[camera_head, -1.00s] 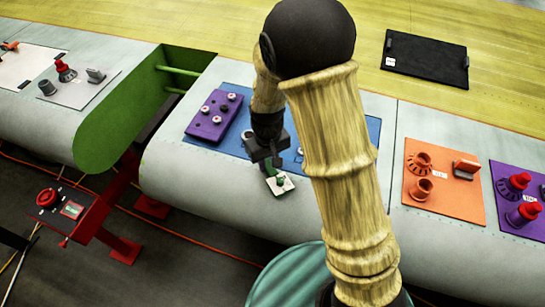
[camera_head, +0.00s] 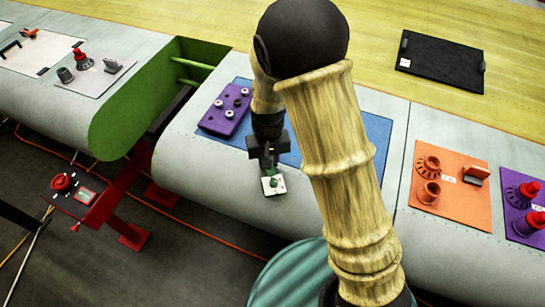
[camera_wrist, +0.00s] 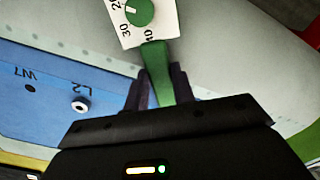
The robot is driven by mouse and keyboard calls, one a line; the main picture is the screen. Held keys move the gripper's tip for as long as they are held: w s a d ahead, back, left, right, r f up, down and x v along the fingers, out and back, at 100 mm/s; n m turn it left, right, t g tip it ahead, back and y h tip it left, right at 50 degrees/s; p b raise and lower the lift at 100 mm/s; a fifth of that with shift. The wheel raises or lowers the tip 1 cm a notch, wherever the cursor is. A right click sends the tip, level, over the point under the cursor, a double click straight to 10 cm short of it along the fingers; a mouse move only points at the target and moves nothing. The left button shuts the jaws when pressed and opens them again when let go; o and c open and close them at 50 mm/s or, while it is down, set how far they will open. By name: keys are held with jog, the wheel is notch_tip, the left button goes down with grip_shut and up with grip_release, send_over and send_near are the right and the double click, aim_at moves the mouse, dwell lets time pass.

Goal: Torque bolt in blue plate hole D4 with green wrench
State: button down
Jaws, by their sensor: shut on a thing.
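My gripper (camera_head: 267,163) is shut on the green wrench (camera_head: 273,182), over the front edge of the wing skin. In the wrist view the wrench's green handle (camera_wrist: 158,72) runs between the fingers to a white square dial (camera_wrist: 143,20) with a green knob and numbers. The blue plate (camera_head: 376,132) lies behind the gripper and is partly hidden by my arm. In the wrist view the blue plate (camera_wrist: 35,125) is at left, with an empty hole at W7 and a pale bolt (camera_wrist: 80,106) at L2. Hole D4 cannot be made out.
A purple block (camera_head: 224,120) with several pale round pieces sits at the blue plate's left end. Orange (camera_head: 450,205) and purple (camera_head: 510,225) boards with fittings lie at right. A black tray (camera_head: 440,62) lies at the back. A green-walled gap (camera_head: 165,105) opens at left.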

jog(key=shift+a, duration=0.1)
jog(key=shift+s+a+r+m+p, duration=0.1)
jog(key=shift+s+a+m+p, duration=0.05)
jog(key=shift+a+m+p, duration=0.65)
jog(key=shift+a+m, duration=0.4)
jog(key=shift+a, duration=0.05)
jog(key=shift+a+p, duration=0.3)
